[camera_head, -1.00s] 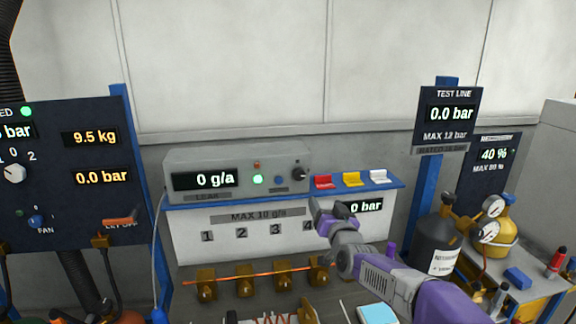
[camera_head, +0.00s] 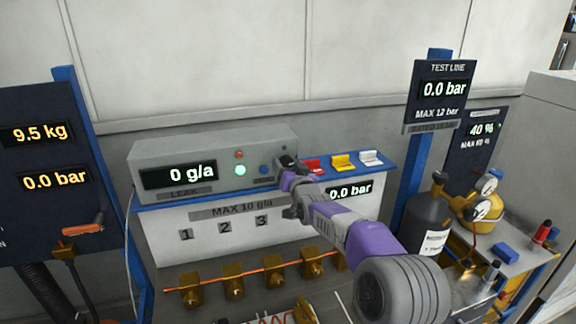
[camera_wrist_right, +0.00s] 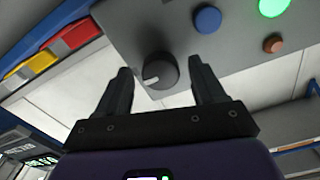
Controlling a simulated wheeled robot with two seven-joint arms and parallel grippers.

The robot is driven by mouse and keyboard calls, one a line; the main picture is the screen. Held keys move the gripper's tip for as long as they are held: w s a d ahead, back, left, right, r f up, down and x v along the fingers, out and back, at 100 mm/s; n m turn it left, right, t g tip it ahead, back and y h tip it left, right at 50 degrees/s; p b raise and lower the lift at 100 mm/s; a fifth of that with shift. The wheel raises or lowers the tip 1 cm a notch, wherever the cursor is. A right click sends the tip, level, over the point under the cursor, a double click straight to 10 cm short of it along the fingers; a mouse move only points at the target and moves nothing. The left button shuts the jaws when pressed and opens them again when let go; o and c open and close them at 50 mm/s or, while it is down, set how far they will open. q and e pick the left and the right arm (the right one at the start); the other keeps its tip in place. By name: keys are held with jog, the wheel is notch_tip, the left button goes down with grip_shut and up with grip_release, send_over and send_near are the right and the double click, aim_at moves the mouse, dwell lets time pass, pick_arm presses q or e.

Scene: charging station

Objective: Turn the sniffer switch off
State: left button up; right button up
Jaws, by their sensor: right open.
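The sniffer box (camera_head: 215,150) is a grey unit on the blue shelf, with a display reading 0 g/a, a lit green lamp (camera_head: 240,170), a small orange-red lamp and a blue button. Its dark rotary knob (camera_wrist_right: 159,71) with a pale pointer mark shows in the right wrist view; in the head view my gripper hides it. My right gripper (camera_head: 285,172) is in front of the box's right end. In the right wrist view its open fingers (camera_wrist_right: 160,88) stand on both sides of the knob, with visible gaps. My left gripper is not in view.
Red (camera_head: 313,165), yellow (camera_head: 344,162) and white (camera_head: 371,158) pieces sit on the blue shelf right of the box. Brass fittings (camera_head: 232,281) line the bench below. A dark cylinder (camera_head: 427,222) stands at the right.

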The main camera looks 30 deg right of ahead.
jog(key=shift+w, duration=0.35)
jog(key=shift+c, duration=0.5)
jog(key=c, duration=1)
jog(key=shift+o, duration=0.2)
